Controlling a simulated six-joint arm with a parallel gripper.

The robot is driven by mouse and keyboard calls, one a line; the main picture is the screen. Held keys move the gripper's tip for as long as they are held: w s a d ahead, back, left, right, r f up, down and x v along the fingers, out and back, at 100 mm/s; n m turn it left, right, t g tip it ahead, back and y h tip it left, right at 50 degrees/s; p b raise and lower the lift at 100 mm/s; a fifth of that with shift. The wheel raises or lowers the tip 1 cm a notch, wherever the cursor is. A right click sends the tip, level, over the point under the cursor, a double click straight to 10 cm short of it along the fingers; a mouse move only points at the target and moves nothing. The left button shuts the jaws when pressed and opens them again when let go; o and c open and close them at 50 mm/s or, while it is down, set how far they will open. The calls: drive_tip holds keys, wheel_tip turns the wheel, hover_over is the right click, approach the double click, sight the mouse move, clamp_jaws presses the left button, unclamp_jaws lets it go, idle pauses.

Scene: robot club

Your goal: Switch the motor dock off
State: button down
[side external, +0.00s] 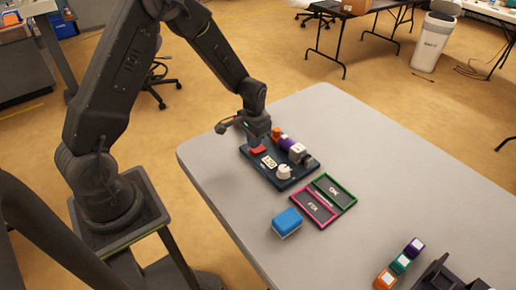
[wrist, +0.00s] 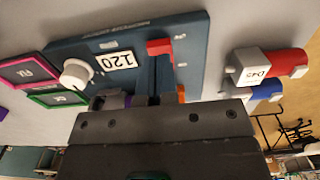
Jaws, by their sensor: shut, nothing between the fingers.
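The motor dock is a dark blue board (side external: 262,170) on the table, also seen in the wrist view (wrist: 120,42). It carries a red switch lever (wrist: 160,48), a white plate reading 120 (wrist: 115,61) and a white knob (wrist: 75,75). The red lever also shows in the side view (side external: 258,149). A motor with purple and grey parts (side external: 298,152) lies along its far side, with an orange part (side external: 277,134) near its end. My gripper (side external: 259,141) is shut and empty, over the dock close to the red lever; contact cannot be told. My gripper hides part of the dock in the wrist view.
A green OK tray (side external: 348,202) and a pink FIX tray (side external: 299,208) lie beside the dock. A blue-topped block (side external: 287,222) is nearer the front edge. Several coloured blocks (side external: 400,263) stand farther right. Red (wrist: 285,63) and blue (wrist: 265,92) cylinders lie off the dock.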

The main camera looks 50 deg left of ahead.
drive_tip(key=shift+f, duration=1.05)
idle(0.4)
drive_tip(key=shift+r, duration=3.5)
drive_tip(key=shift+r, duration=0.2)
wheel_tip(320, 180, up, 7)
drive_tip(key=t, duration=0.1)
hover_over(255, 150)
drive_tip(key=s+d, duration=0.2)
drive_tip(key=s+d+r+t, duration=0.2)
drive_tip(key=s+d+r, duration=0.1)
drive_tip(key=s+r, duration=0.4)
drive_tip(key=s+d+r+t, duration=0.2)
drive_tip(key=s+r, duration=0.5)
drive_tip(key=s, duration=0.4)
drive_tip(key=shift+s+d+t, duration=0.3)
drive_tip(key=shift+d, duration=0.6)
